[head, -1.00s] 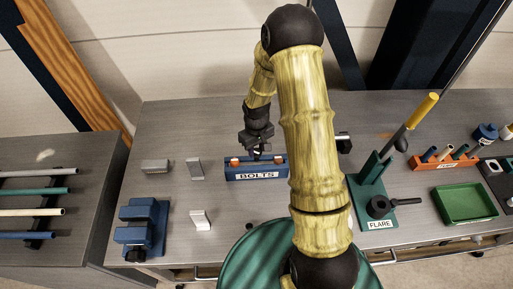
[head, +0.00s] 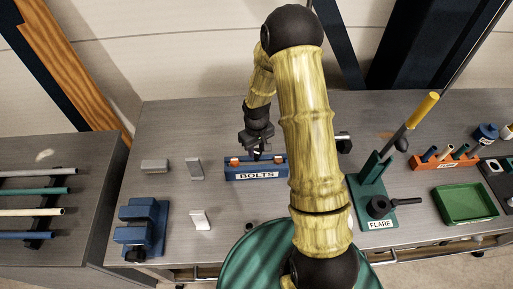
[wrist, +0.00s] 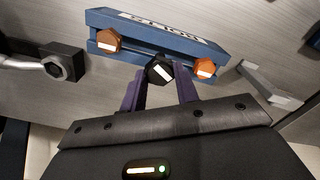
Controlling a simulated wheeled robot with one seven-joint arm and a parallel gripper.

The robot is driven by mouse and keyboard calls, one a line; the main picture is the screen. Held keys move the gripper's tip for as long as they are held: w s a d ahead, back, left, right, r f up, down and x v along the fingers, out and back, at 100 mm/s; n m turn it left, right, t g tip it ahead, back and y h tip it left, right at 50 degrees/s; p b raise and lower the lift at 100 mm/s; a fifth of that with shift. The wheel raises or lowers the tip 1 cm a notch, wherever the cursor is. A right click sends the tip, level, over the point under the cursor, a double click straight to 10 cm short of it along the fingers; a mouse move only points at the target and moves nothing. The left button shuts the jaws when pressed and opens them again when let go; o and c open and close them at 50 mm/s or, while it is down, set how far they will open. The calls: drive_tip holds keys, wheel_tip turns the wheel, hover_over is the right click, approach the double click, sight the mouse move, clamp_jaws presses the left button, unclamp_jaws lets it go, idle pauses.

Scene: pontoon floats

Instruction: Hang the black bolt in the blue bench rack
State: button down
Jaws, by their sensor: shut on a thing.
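The blue bench rack (head: 232,174), labelled BOLTS, stands on the grey bench below my gripper (head: 257,154). In the wrist view the rack (wrist: 215,56) spans the top middle, its label upside down. The black bolt's hexagonal head (wrist: 160,70) with a white mark shows between the two purple fingers of my gripper (wrist: 161,84), which is shut on it. The bolt is at the rack's near edge, between a brown-orange bolt (wrist: 109,40) and an orange bolt (wrist: 205,68) in the rack. Its shank is hidden, so I cannot tell whether it rests in a slot.
A black hex-ended part (wrist: 66,62) lies beside the rack. Grey metal brackets (head: 195,168) and a blue vise-like block (head: 140,225) are on the left. A green stand (head: 372,190) labelled FLARE, a green tray (head: 466,203) and an orange rack (head: 440,162) are on the right.

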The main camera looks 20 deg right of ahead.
sight(257, 156)
drive_tip(key=shift+f+b, duration=1.9)
drive_tip(key=shift+f, duration=0.65)
drive_tip(key=c, duration=1)
unclamp_jaws()
drive_tip(key=shift+o, duration=0.2)
drive_tip(key=shift+r, duration=0.1)
wheel_tip(257, 156, up, 17)
drive_tip(key=b, duration=0.3)
drive_tip(key=shift+r, duration=0.15)
drive_tip(key=shift+s, duration=0.1)
drive_tip(key=s+m+t, duration=0.2)
drive_tip(key=s+m, duration=0.1)
drive_tip(key=s, duration=1.2)
drive_tip(key=shift+m+t, duration=0.3)
drive_tip(key=shift+m, duration=0.1)
